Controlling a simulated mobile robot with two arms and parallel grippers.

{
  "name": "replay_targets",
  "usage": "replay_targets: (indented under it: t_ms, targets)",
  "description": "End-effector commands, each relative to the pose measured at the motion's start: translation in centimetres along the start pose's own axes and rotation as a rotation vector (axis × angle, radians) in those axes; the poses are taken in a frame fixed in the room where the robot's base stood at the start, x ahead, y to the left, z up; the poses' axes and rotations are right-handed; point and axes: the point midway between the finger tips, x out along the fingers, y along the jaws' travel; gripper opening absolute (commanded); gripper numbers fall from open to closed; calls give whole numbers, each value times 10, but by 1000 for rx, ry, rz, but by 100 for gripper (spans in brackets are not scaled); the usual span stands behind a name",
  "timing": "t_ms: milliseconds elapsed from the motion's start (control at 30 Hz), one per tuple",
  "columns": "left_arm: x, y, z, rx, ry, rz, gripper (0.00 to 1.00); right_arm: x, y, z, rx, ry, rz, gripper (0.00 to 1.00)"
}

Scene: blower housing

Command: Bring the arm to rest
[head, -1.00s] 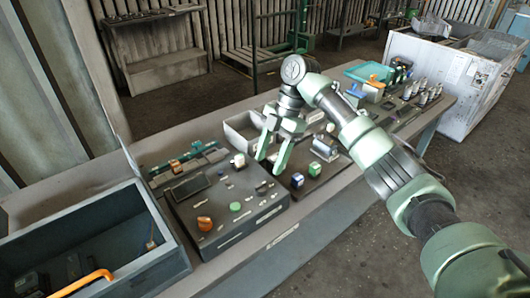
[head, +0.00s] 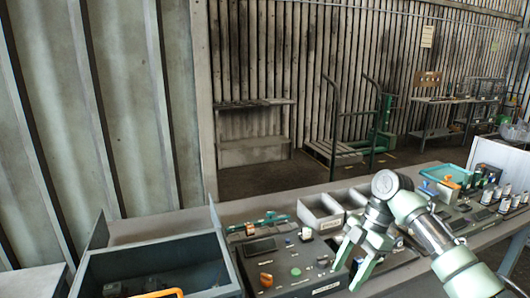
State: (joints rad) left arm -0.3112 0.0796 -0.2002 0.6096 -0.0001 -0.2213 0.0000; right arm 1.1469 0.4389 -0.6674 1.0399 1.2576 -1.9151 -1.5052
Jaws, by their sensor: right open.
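My right arm comes in from the lower right of the head view. Its green and grey right gripper (head: 349,268) points down with its two fingers apart. Nothing shows between the fingers. The gripper is over the bench, in front of the right edge of a dark control panel (head: 270,258) in this view. I cannot tell its exact height above the panel. My left gripper is not in view.
A pale divided tray (head: 312,214) lies behind the panel. A teal tray (head: 447,174) and several small cylinders (head: 489,196) are at right. A trolley (head: 335,150) stands behind the bench.

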Motion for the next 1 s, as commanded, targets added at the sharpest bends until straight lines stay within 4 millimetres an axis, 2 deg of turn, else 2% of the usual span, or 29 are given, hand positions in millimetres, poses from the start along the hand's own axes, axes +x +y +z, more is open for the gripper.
replay_targets:
  t_ms: [33,167,467,667,867,1000]
  targets:
    - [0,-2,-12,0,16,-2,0,0,0,0,0,0,0,54]
    - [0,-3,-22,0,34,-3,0,22,-4,-2,26,-12,-8,54]
    - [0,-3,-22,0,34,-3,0,78,-17,-6,112,-47,-13,54]
    - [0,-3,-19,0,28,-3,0,132,-37,-15,215,-73,2,54]
    - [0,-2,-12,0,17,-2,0,202,-77,-32,406,-87,64,54]
    - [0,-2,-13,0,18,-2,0,245,-120,-46,629,-83,153,54]
